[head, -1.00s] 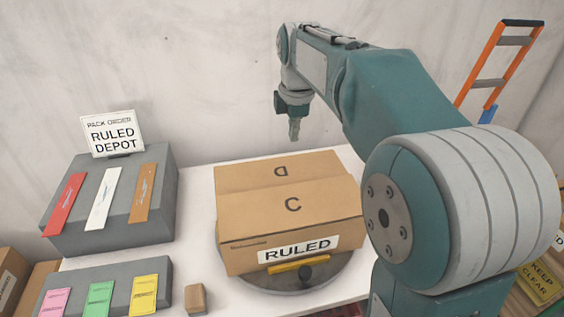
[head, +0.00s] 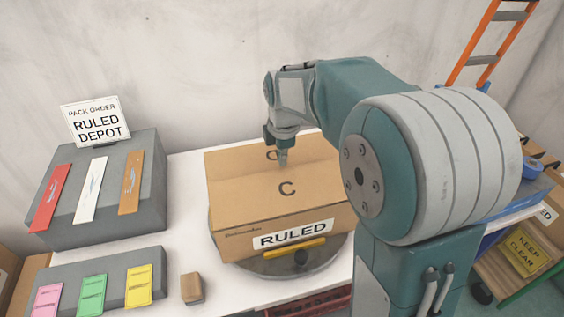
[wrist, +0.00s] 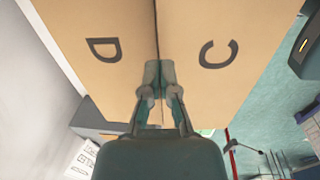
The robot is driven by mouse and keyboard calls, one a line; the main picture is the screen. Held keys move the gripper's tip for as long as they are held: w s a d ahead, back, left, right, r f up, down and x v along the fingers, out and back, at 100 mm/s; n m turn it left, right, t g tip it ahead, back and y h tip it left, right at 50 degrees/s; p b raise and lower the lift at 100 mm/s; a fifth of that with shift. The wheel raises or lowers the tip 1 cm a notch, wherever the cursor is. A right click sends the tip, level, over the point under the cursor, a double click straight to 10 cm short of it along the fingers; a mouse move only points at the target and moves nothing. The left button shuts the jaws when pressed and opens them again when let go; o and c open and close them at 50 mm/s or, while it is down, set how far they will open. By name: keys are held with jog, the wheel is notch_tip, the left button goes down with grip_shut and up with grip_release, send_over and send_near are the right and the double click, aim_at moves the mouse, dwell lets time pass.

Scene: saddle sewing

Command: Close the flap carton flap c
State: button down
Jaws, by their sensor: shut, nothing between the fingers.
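The carton (head: 232,219) sits on a round grey turntable (head: 318,274) on the white table, with a RULED label on its front. Flap C (head: 318,187) lies about flat over the front half of the top. Flap D lies over the back half, partly behind my gripper in the head view; its letter side shows in the wrist view (wrist: 102,70). Flap C also shows there (wrist: 222,75), with a thin seam between the two. My gripper (head: 283,160) is shut and empty, pointing down over the top near the seam. I cannot tell whether its tips touch the cardboard.
A yellow bar (head: 296,249) with a dark knob is at the turntable's front. A small wooden block (head: 192,289) lies to the left. Grey stands with coloured strips (head: 128,184) and a RULED DEPOT sign (head: 97,122) are further left. An orange ladder (head: 486,60) stands at the right.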

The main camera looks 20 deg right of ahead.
aim_at(282, 168)
jog(key=shift+w+f, duration=0.15)
jog(key=shift+f, duration=0.85)
jog(key=shift+w+f, duration=0.1)
jog(key=shift+f, duration=0.75)
jog(key=shift+r, duration=0.1)
